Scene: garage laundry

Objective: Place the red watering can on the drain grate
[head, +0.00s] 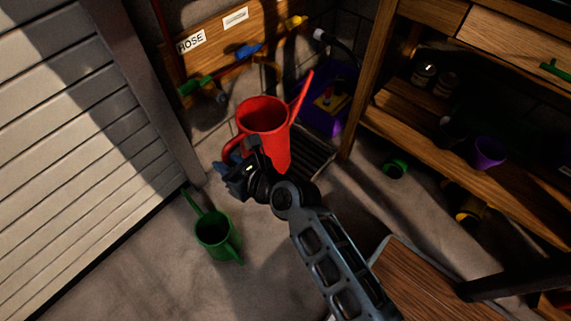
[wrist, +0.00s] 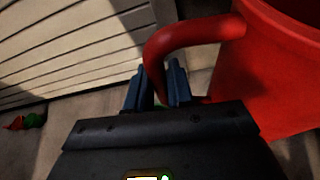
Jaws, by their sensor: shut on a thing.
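The red watering can (head: 264,116) is upright in the head view, its spout pointing up to the right. My gripper (head: 236,168) is shut on its handle, on the can's lower left. In the wrist view, the blue fingers (wrist: 158,88) sit on either side of the curved red handle (wrist: 190,32), and the can's body (wrist: 275,70) fills the right. The drain grate (head: 318,160) is a dark slatted panel in the floor, partly hidden behind the can. The can overlaps the grate's left part in the picture; I cannot tell how high its base is.
A green watering can (head: 214,235) stands on the floor at lower left. A purple crate (head: 325,112) stands behind the grate. A hose board (head: 225,45) hangs behind.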

